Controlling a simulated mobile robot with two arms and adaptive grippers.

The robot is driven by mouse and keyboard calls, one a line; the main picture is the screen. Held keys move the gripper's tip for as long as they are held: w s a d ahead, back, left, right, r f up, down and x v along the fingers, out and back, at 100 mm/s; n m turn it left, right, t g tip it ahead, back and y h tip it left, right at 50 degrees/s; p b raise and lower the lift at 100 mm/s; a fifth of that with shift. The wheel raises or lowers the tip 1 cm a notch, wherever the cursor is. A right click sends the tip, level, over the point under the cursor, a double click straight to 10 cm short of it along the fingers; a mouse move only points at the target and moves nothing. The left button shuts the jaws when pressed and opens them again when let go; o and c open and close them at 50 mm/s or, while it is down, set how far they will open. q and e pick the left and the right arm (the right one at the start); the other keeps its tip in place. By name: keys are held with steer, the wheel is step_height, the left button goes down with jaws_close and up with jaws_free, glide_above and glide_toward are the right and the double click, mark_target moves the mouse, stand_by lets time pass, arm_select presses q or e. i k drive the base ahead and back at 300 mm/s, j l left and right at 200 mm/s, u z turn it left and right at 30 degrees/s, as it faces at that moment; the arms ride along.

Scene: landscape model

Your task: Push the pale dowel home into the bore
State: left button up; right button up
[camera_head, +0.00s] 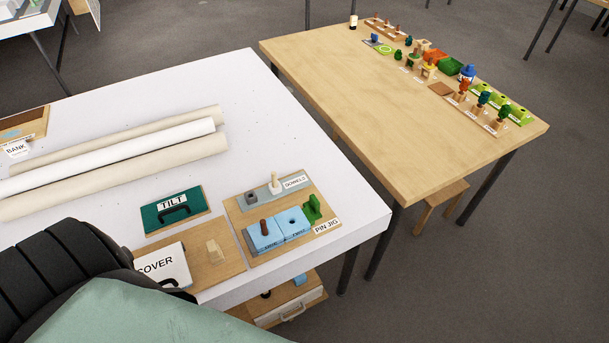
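The pale dowel (275,184) stands upright in the grey holder (253,199) labelled DOWELS, at the back of the pin jig board (239,220). In front of it are two light blue blocks side by side. The right blue block (293,229) has a dark round bore (292,220) in its top, with nothing seen in it. A brown dowel (264,226) stands up from the left blue block (265,241). A green bracket (312,208) stands at the right block's side. Neither of my grippers is in view.
The jig lies near the white table's right corner (352,218). Beside it are a green TILT plate (176,210) and a white COVER (164,266). Long rolls (120,147) lie behind. A wooden table (365,105) holds small models. My own body hides the lower left.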

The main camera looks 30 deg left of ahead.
mark_target(273, 173)
steer(key=l+u, duration=0.1)
steer(key=u, duration=0.35)
steer(key=i+l+u, duration=0.1)
steer(key=u, duration=0.35)
steer(key=l+u, duration=0.25)
steer(key=u, duration=0.2)
